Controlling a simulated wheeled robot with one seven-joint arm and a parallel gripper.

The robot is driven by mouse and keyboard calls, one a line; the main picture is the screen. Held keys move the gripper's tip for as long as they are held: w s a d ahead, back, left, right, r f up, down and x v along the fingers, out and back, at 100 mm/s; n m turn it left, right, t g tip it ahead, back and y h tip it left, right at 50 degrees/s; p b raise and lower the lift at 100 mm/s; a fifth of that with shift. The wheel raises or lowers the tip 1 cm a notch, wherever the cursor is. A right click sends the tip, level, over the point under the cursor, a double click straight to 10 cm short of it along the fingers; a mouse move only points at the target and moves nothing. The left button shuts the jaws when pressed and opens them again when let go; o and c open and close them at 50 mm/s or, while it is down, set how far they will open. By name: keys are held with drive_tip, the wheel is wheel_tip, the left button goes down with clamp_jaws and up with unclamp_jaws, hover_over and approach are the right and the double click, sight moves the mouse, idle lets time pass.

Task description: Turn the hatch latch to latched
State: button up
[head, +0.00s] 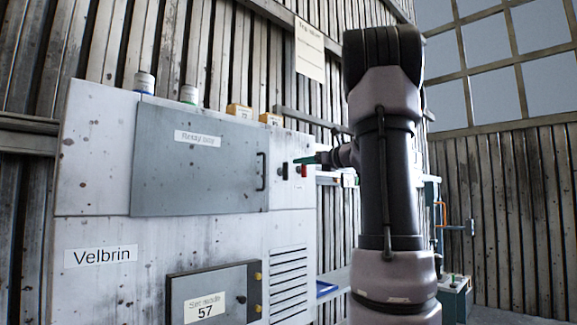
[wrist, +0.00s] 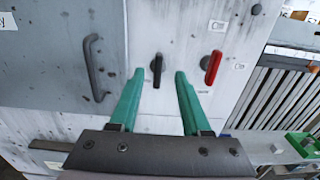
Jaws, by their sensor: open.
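A black turn handle (wrist: 156,64), which looks like the hatch latch, stands upright on the pale cabinet front, right of the grey hatch door. In the head view the black handle (head: 284,170) sits beside the door's right edge. A red handle (wrist: 212,66) is to its right, slightly tilted, with small labels around it. My gripper (wrist: 159,75) has green fingers spread apart, with the black handle showing between their tips. It seems not to touch the handle. In the head view my gripper (head: 310,160) is side-on, close to the panel, its second finger not distinct.
The hatch door (head: 195,165) is labelled "Relay bay" and looks closed, with a bar handle (wrist: 93,68) left of my fingers. Cans and small yellow boxes stand on top.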

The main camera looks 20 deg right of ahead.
sight(288, 163)
drive_tip(key=x, duration=0.7)
drive_tip(key=shift+w+a, duration=0.15)
drive_tip(key=shift+w, duration=0.15)
clamp_jaws()
